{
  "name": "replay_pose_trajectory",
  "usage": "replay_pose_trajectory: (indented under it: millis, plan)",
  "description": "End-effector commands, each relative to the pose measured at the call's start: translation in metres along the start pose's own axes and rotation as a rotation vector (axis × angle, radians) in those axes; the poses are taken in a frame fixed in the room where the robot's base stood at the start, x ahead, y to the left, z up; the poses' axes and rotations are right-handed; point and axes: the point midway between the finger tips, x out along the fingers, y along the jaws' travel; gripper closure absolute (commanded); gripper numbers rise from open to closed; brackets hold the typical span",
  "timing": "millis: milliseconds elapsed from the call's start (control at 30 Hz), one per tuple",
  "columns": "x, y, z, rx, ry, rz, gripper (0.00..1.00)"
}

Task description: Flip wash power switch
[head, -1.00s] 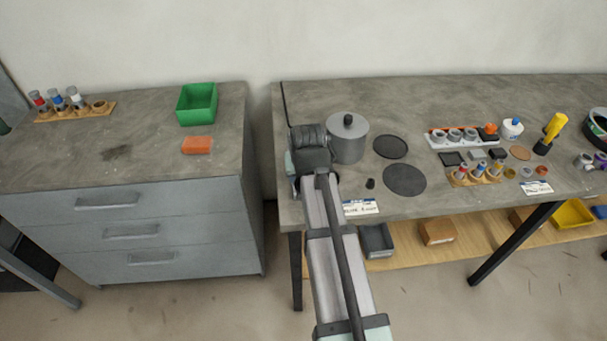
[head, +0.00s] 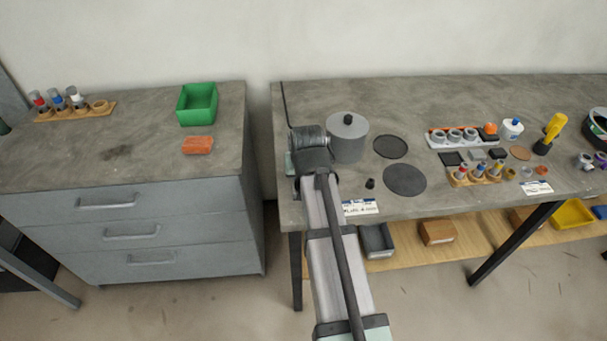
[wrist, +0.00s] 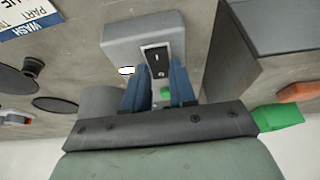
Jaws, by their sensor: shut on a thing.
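The wash power switch (wrist: 155,58) is a black rocker on the face of a grey box (wrist: 122,40) in the wrist view. My gripper (wrist: 157,75) has its two blue fingers on either side of the switch, close around it. It is shut on the switch; the exact contact at the fingertips is hard to see. In the head view, the switch and the fingertips are hidden behind my arm at the table's left end. A grey lidded pot (head: 346,145) stands just right of my wrist there.
Two dark discs (head: 404,180) lie right of the pot, with a small black knob (head: 370,183) nearby. A white label (head: 361,207) is at the front edge. A separate cabinet at left holds a green bin (head: 197,104) and an orange block (head: 198,145).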

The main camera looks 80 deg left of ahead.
Motion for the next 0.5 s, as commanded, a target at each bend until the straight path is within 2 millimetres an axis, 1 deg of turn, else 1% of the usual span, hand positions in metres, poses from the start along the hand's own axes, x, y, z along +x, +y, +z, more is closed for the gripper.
replay_pose_trajectory:
  millis: [167, 333, 500]
  plan:
    - [0.001, 0.000, -0.004, 0.000, -0.042, 0.000, 1.00]
    - [0.003, 0.000, -0.010, 0.000, -0.156, 0.000, 1.00]
    - [0.003, 0.000, -0.011, 0.000, -0.255, 0.001, 1.00]
